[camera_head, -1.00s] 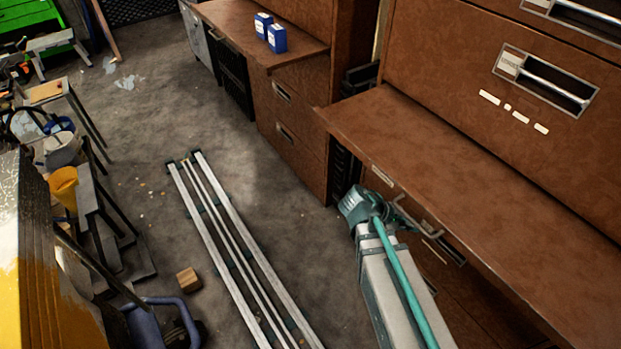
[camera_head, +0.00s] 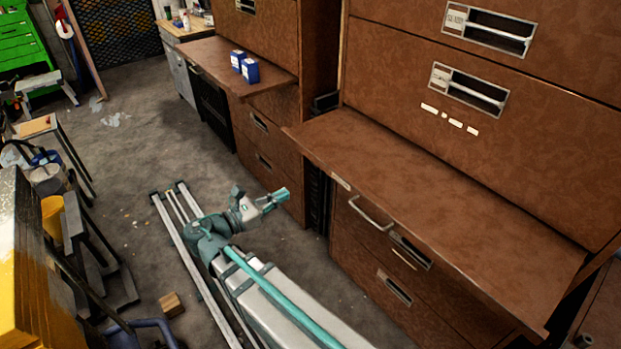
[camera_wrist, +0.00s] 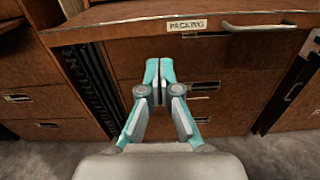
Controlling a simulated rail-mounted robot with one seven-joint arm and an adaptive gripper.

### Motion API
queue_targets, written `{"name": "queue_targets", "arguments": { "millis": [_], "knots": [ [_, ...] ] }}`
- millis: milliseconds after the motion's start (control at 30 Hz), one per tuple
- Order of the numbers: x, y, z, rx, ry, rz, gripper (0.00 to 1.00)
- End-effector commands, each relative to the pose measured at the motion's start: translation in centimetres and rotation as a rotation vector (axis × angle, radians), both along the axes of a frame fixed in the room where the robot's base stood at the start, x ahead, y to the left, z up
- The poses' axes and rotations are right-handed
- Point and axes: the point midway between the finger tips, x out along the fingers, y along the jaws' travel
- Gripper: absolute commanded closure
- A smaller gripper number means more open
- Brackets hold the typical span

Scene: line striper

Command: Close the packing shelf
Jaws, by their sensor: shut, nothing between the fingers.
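The packing shelf (camera_head: 440,195) is a brown board standing out from the right cabinet in the head view. In the wrist view its front edge (camera_wrist: 120,22) crosses the top, with a "PACKING" label (camera_wrist: 187,25) and a metal bar handle (camera_wrist: 258,27) to the right of it. The handle also shows in the head view (camera_head: 371,214). My gripper (camera_head: 284,194) is shut and empty, off the shelf's left front corner. In the wrist view my gripper (camera_wrist: 160,68) points toward the cabinet front, below the label and left of the handle, apart from both.
Drawers (camera_head: 395,287) lie below the shelf. A second shelf further back (camera_head: 215,55) carries two blue boxes (camera_head: 244,66). Metal rails (camera_head: 185,235) lie on the floor. A wooden block (camera_head: 171,305), stools and a yellow object (camera_head: 50,215) stand left. Grey floor is open beyond the rails.

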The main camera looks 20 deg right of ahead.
Motion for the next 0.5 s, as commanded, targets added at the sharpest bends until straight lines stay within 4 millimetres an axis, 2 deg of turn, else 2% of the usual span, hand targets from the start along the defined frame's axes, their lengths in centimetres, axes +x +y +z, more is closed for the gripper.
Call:
{"name": "queue_targets", "arguments": {
  "millis": [267, 500],
  "knots": [
    [0.2, -1.2, 0.1, -0.014, 0.048, -0.007, 1.0],
    [1.3, -4.9, 0.2, -0.013, 0.047, -0.008, 1.0]
  ]
}}
